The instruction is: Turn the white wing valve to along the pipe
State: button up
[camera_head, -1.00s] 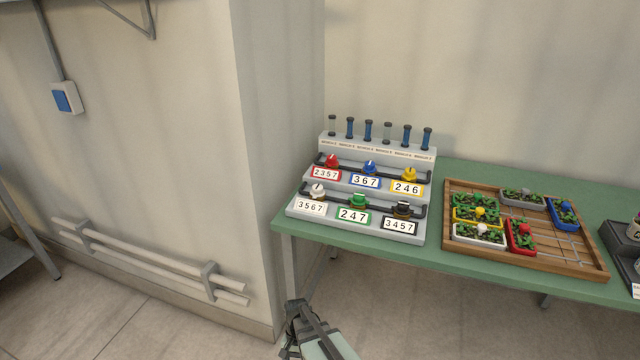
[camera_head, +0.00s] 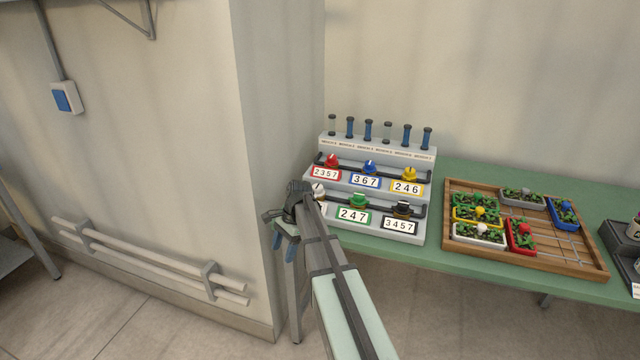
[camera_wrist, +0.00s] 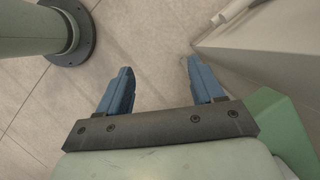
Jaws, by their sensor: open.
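The white wing valve (camera_head: 318,188) sits at the lower left of the grey stepped valve stand, above its label 3567. My arm partly covers the valve and its label in the head view, so I cannot tell how its wing is turned. My gripper (camera_head: 283,250) points down at the left front corner of the table, left of and nearer than the valve, not touching it. In the wrist view my gripper (camera_wrist: 160,88) has its two blue fingers wide apart, with only floor between them.
Red (camera_head: 331,161), blue (camera_head: 370,167), yellow (camera_head: 410,174), green (camera_head: 358,201) and black (camera_head: 403,210) valves share the stand. A wooden tray (camera_head: 590,262) with several planted pots lies to the right on the green table (camera_head: 465,172). A wall corner stands close on the left.

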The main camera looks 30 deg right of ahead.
jog(key=w+d+r+m, duration=0.2)
jog(key=w+d+r, duration=0.25)
jog(key=r, duration=0.35)
jog(key=m+t, duration=0.3)
jog(key=m, duration=0.2)
send_near(318, 186)
jog(key=x, duration=0.8)
jog(key=shift+f, duration=0.1)
jog(key=shift+c, duration=0.4)
jog(key=c, duration=1)
jog(key=shift+o, duration=0.2)
